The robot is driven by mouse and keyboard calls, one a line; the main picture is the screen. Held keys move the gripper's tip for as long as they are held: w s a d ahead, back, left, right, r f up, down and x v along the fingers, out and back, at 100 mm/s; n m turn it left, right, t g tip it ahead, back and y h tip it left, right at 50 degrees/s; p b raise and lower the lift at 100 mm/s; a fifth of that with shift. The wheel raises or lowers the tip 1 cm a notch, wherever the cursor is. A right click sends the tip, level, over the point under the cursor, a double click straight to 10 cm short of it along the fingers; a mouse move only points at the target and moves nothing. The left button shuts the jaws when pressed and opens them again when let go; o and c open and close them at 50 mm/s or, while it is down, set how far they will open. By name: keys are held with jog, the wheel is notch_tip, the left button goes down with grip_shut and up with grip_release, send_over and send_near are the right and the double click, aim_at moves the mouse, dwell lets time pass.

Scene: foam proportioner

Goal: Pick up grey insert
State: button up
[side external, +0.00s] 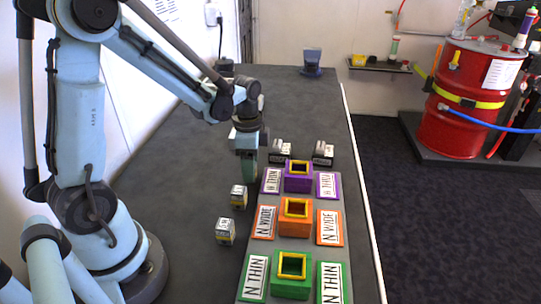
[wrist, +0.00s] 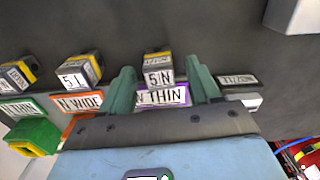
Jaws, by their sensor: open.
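Several small grey inserts with yellow bands and white labels stand in a row on the dark table. One grey insert (wrist: 158,67), labelled "5 N", shows between my fingers in the wrist view. Another, labelled "5 L" (wrist: 80,69), stands to its left, with a third (wrist: 18,72) at the left edge. In the side view two of these inserts stand left of the fixtures, a nearer one (side external: 225,232) and a farther one (side external: 239,197). My gripper (side external: 249,172) is low over the table beside the purple fixture, open and empty. In the side view it hides the insert at its fingers.
A grey board holds a purple (side external: 299,178), an orange (side external: 295,211) and a green (side external: 292,275) socket with yellow rims, flanked by label plates. Two dark labelled blocks (side external: 280,151) (side external: 323,153) stand behind. The table between is clear.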

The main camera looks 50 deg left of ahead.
jog(key=shift+f, duration=1)
jog(key=shift+c, duration=0.4)
jog(key=c, duration=1)
jog(key=shift+r, duration=0.1)
